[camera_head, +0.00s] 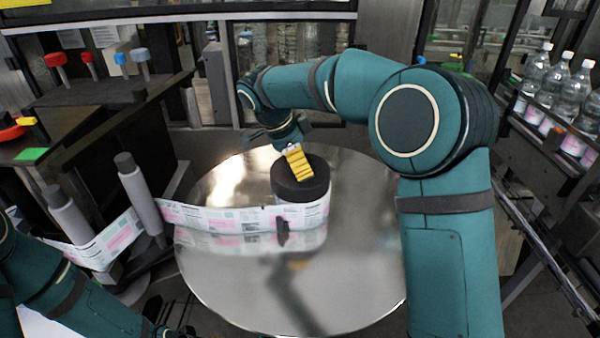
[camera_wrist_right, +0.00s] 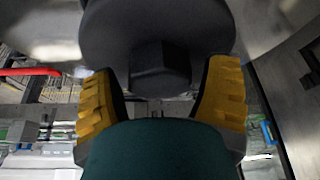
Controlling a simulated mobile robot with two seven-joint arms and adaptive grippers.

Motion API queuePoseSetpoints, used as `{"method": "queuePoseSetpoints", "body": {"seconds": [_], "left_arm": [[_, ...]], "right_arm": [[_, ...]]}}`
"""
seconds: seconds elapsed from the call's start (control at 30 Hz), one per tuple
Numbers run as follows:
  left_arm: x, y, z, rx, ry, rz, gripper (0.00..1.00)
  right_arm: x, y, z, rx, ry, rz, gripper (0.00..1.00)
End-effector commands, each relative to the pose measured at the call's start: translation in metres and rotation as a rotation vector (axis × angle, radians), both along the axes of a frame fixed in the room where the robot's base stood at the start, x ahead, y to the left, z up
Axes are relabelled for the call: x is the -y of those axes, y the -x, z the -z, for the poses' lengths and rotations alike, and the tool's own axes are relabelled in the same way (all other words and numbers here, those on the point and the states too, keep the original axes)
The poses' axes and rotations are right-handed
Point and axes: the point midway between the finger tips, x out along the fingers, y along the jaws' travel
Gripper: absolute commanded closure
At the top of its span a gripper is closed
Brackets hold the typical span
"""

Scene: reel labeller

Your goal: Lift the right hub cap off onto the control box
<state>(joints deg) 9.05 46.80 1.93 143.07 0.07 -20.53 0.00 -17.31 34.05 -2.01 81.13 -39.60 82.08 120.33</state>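The black round hub cap (camera_head: 302,192) sits on a label reel (camera_head: 306,212) on the shiny round turntable (camera_head: 350,270). My right gripper (camera_head: 299,162) reaches down over the cap from behind. In the wrist view, its two yellow fingers (camera_wrist_right: 163,100) stand apart on either side of the cap's dark hexagonal knob (camera_wrist_right: 160,72), with a gap visible at the left finger. The dark flat-topped unit at left, with a green patch (camera_head: 31,154) and a red-yellow button, looks like the control box (camera_head: 62,117). My left arm is at the lower left; its gripper is not clearly visible.
A label strip (camera_head: 185,215) runs from the reel past two grey rollers (camera_head: 142,195) at the left. Several bottles (camera_head: 570,95) line the right side. The front of the turntable is clear.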

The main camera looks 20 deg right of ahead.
Motion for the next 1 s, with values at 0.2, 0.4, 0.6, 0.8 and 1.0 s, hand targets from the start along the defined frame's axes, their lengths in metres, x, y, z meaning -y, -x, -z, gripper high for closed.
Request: {"method": "queuePoseSetpoints", "body": {"seconds": [0.2,0.4,0.6,0.8,1.0], "left_arm": [[0.0,0.0,0.0,0.0,0.0,0.0,0.62],[0.0,0.0,0.0,0.0,0.0,0.0,0.62],[0.0,0.0,0.0,0.0,0.0,0.0,0.62],[0.0,0.0,-0.002,0.0,0.0,0.0,0.62],[0.0,0.0,-0.004,0.0,0.0,0.001,0.62]], "right_arm": [[0.0,0.0,-0.001,0.001,0.0,0.001,0.82],[0.0,0.0,-0.002,0.001,0.0,0.001,0.82],[0.0,-0.001,-0.023,0.006,-0.002,0.002,0.82],[-0.001,-0.001,-0.063,0.006,-0.001,0.001,0.82],[-0.001,0.0,-0.092,0.002,-0.001,0.0,0.82]]}}
